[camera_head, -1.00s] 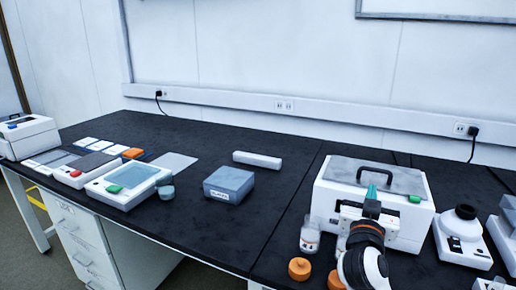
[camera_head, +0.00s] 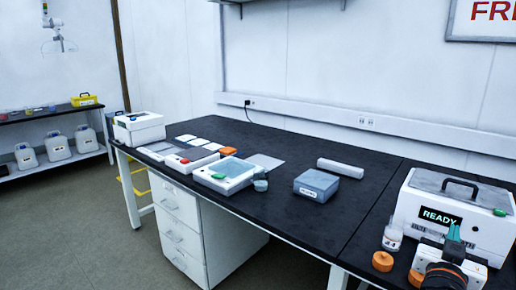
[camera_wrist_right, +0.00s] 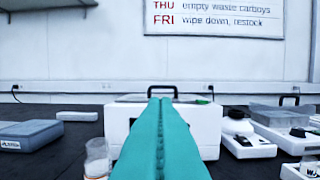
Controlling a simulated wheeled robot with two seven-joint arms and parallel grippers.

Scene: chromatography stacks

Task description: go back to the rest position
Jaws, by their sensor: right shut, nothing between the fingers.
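My right gripper (camera_head: 453,232) shows at the lower right of the head view, in front of the white instrument (camera_head: 405,212) with a black handle and a lit READY display. Its teal fingers also show in the right wrist view (camera_wrist_right: 160,105), pressed together with nothing between them. They point toward the instrument's front. My left gripper is in neither view.
A small jar (camera_head: 392,238) and orange caps (camera_head: 382,261) stand left of my right arm. A grey-blue box (camera_head: 316,186), a white bar (camera_head: 340,168) and several flat devices lie on the black bench (camera_head: 270,225).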

